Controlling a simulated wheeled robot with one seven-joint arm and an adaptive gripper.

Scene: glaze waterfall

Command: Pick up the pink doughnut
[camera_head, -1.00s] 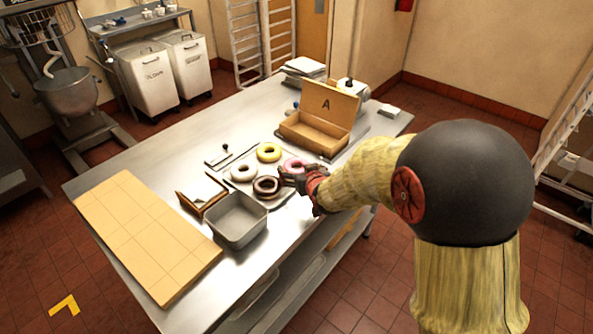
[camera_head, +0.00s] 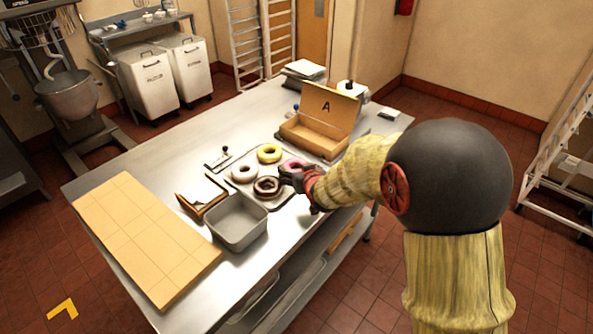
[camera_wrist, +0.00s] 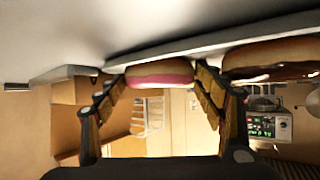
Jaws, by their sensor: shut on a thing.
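The pink doughnut (camera_head: 293,164) is at the right end of the doughnut tray (camera_head: 279,197), partly hidden by my gripper (camera_head: 287,178). In the wrist view, where the tray shows at the top, the pink-iced doughnut (camera_wrist: 160,74) sits between my two fingers (camera_wrist: 163,88), one on each side. My gripper is shut on it. The doughnut appears to be still against the tray surface; I see no clear gap.
A chocolate doughnut (camera_head: 266,187) lies close to my gripper. An open box marked A (camera_head: 328,105) stands behind. A grey metal bin (camera_head: 238,236) is at the front left.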

